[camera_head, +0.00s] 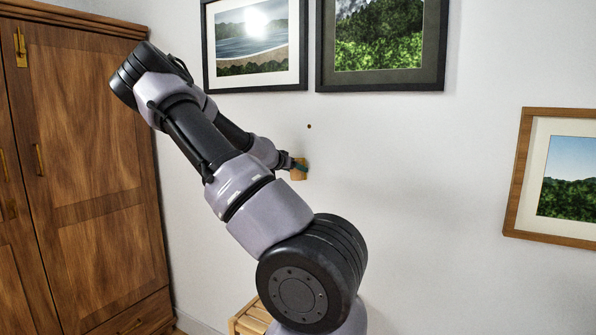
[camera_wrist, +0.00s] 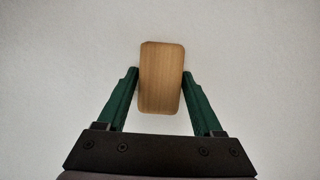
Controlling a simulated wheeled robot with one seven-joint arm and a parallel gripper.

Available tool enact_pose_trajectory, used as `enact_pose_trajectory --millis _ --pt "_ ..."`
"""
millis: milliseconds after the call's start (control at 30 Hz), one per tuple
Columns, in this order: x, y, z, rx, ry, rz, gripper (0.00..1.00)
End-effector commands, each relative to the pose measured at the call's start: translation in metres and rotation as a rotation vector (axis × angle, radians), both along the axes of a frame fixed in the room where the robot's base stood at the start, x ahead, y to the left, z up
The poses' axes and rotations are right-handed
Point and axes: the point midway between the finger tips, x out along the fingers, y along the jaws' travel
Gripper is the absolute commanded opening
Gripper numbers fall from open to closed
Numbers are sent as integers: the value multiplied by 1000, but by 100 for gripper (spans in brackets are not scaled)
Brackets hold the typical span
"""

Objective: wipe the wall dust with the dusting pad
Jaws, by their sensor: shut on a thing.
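The dusting pad shows as a light wooden block (camera_wrist: 161,95) in the wrist view and as a small tan block (camera_head: 298,174) in the head view. My gripper (camera_wrist: 161,72) has its green fingers on both sides of the block and is shut on it. In the head view my gripper (camera_head: 299,165) is in front of the white wall (camera_head: 420,170). I cannot tell whether the pad touches the wall. A small dark brown spot (camera_head: 309,126), perhaps the dust, is on the wall above the pad. It does not show in the wrist view.
Two black-framed pictures (camera_head: 255,88) (camera_head: 380,87) hang above the spot. A wood-framed picture (camera_head: 512,190) hangs at the right. A wooden wardrobe (camera_head: 85,170) stands at the left. A slatted wooden piece (camera_head: 250,318) is low behind my arm. The wall between is bare.

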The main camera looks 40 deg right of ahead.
Motion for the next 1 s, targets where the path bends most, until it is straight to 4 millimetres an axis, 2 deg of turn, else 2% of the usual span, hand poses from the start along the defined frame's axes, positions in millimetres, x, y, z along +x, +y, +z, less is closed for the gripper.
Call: enact_pose_trajectory --millis 133,433,767,1000 --pt "-5 -4 1 -1 -2 -4 24" --pt "-31 -14 1 -1 -1 -5 23" --pt "-40 -17 1 -1 -1 -4 23" --pt "-59 -23 1 0 0 -4 23"
